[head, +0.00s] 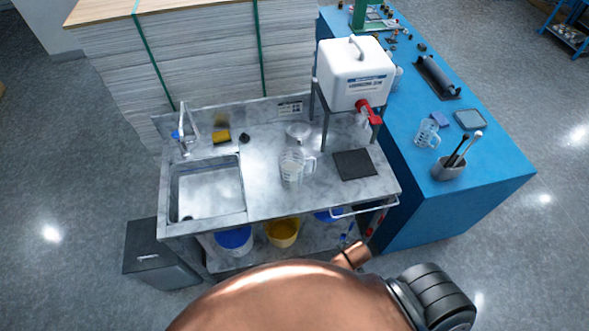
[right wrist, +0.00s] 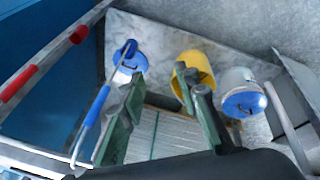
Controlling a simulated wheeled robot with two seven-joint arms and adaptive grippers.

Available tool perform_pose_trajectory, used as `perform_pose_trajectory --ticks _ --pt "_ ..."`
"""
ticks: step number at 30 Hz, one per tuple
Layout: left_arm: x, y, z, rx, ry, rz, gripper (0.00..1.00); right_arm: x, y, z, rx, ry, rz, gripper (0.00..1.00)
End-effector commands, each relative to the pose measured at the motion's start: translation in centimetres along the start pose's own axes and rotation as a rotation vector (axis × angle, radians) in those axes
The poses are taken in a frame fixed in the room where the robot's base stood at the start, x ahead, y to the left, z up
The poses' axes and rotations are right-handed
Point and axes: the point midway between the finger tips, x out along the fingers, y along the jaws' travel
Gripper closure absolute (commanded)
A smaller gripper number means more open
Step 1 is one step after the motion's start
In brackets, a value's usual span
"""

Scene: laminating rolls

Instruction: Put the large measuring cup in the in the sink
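The large measuring cup (head: 291,168) is clear, with a handle on its right side. It stands upright on the grey counter, to the right of the sink (head: 209,190). The sink basin looks empty apart from its dark drain. My right gripper (right wrist: 157,98) shows in the right wrist view with its two green-padded fingers apart and nothing between them. It is low, with the buckets under the counter in its view, and away from the cup. My left gripper is not in view.
A smaller measuring cup (head: 427,133) and a brush holder (head: 449,168) stand on the blue table (head: 420,210). A white water tank (head: 355,75) with a red tap stands over a dark mat (head: 354,164). A faucet (head: 187,132) rises behind the sink. A rail (head: 365,209) runs along the counter front.

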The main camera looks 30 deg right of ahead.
Motion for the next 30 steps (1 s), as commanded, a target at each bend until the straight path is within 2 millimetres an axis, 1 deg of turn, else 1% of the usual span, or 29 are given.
perform_pose_trajectory --ticks 1,2,3,4,6,11,17,20,23,24,27,30 --pt "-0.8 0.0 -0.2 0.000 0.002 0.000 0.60 -2.3 1.0 -1.3 -0.025 0.016 0.015 0.71" --pt "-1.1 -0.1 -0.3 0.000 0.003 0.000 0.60 -3.4 1.5 -1.9 -0.045 0.024 0.026 0.71" --pt "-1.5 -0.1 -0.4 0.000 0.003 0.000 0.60 -4.9 2.4 -2.9 -0.085 0.036 0.045 0.71" --pt "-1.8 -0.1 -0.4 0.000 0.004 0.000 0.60 -6.0 3.1 -3.7 -0.127 0.047 0.064 0.71" --pt "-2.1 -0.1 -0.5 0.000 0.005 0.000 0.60 -7.5 4.4 -5.1 -0.237 0.064 0.107 0.71" --pt "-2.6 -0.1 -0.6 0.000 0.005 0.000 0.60 -9.1 6.8 -8.1 -0.492 0.093 0.207 0.71" --pt "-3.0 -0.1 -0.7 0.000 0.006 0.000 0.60 -10.3 9.7 -12.4 -0.882 0.103 0.365 0.71" --pt "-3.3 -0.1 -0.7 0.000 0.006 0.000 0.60 -11.0 11.1 -15.4 -1.144 0.089 0.476 0.71" --pt "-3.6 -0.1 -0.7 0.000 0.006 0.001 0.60 -11.8 12.5 -19.1 -1.473 0.045 0.622 0.71" --pt "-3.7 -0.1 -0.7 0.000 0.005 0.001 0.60 -12.2 12.9 -20.7 -1.613 0.016 0.686 0.71" --pt "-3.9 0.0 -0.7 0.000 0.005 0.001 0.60 -13.1 13.4 -24.0 -1.922 -0.066 0.829 0.71" --pt "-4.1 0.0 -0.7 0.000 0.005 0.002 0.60 -13.9 13.5 -26.4 -2.151 -0.149 0.942 0.71"
